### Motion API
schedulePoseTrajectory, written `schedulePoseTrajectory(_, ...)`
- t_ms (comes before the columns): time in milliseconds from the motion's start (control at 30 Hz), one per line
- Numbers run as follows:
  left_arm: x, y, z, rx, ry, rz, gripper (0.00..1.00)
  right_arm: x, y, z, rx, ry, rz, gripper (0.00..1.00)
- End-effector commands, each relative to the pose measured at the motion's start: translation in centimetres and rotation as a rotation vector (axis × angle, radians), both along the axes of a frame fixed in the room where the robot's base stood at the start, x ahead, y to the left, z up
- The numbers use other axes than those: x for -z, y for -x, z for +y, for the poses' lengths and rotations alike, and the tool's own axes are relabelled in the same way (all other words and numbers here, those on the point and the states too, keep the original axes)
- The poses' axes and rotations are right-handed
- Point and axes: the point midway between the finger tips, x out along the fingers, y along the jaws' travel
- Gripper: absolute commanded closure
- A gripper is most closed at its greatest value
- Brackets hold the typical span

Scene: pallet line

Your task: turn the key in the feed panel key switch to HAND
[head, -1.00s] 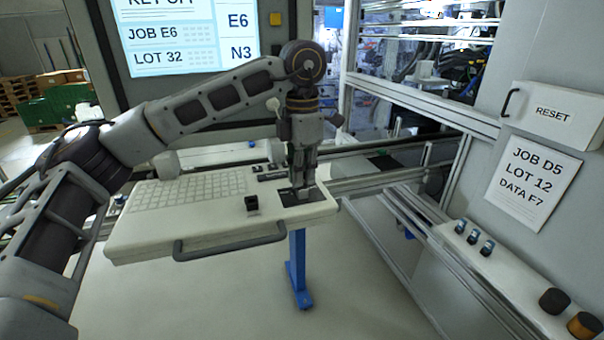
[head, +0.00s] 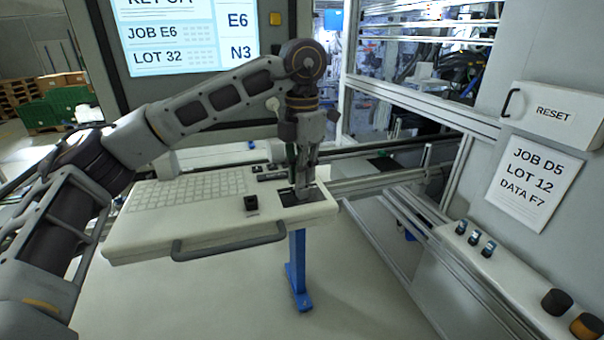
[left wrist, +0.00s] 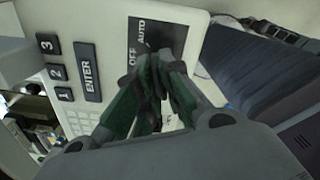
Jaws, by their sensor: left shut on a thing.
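The key switch has a dark plate (head: 316,196) at the right end of the pale feed panel (head: 140,228). In the left wrist view the plate (left wrist: 151,36) shows the words OFF and AUTO; I cannot see HAND. My left gripper (head: 301,191) points down at the plate, its fingers shut. My right gripper is not in view.
A black knob (head: 251,203) stands left of the plate, and a keyboard (head: 190,191) lies further left. A grey handle (head: 230,242) runs along the panel's front. The left wrist view shows an ENTER key (left wrist: 87,72) and number keys. A machine frame stands to the right.

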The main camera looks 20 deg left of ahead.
Motion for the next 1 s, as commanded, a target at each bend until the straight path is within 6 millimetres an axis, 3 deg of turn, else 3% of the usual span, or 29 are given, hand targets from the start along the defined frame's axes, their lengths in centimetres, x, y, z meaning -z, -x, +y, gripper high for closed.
schedulePoseTrajectory(600,0.1,0.0,-0.01,-0.341,0.0,0.001,1.0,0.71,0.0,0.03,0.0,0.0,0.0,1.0)
schedulePoseTrajectory(633,0.08,0.0,0.0,-0.344,0.0,0.001,0.89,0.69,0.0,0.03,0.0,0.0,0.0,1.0)
schedulePoseTrajectory(800,0.04,0.01,-0.01,-0.34,0.0,0.0,0.67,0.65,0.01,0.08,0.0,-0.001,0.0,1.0)
schedulePoseTrajectory(1000,0.02,0.0,-0.01,-0.339,0.0,0.0,0.67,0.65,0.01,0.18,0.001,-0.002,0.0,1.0)
